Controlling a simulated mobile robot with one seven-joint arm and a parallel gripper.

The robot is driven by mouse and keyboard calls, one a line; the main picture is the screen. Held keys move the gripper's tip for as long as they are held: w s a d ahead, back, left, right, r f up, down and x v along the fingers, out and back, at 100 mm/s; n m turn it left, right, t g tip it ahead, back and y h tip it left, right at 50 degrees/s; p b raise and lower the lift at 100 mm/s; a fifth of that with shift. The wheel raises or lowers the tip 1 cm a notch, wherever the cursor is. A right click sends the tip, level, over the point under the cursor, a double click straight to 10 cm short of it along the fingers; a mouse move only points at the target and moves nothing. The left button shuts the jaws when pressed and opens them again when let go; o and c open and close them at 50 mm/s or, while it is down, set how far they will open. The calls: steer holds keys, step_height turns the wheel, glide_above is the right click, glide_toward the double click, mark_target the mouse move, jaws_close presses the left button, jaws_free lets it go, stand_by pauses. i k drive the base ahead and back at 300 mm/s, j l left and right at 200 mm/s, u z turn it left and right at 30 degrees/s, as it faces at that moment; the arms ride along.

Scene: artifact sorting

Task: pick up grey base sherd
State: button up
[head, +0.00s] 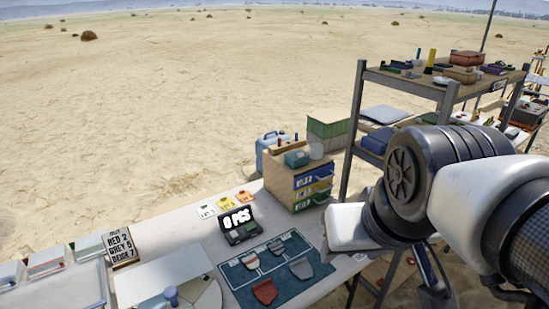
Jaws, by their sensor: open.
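A plain grey sherd (302,269) lies flat on the right part of a dark blue mat (235,279) with pale outlines. It looks like the grey base sherd, though its shape is small here. A red sherd (265,291) lies at the mat's near edge. A greyish sherd with a reddish edge (250,262) and another small greyish sherd (276,247) lie farther back. The sherds are apart and uncovered. My arm fills the right side, its white link to the right of the mat. My gripper's jaws cannot be made out.
A wooden drawer cabinet (287,181) stands at the table's back right. A count sign (121,246) and trays (45,262) are at left. A loaded shelf rack (356,115) rises at right.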

mark_target(301, 269)
steer(key=u, duration=0.4)
steer(key=l+u, duration=0.1)
steer(key=u, duration=0.25)
steer(key=l+u, duration=0.1)
steer(key=u, duration=0.7)
steer(key=l, duration=1.4)
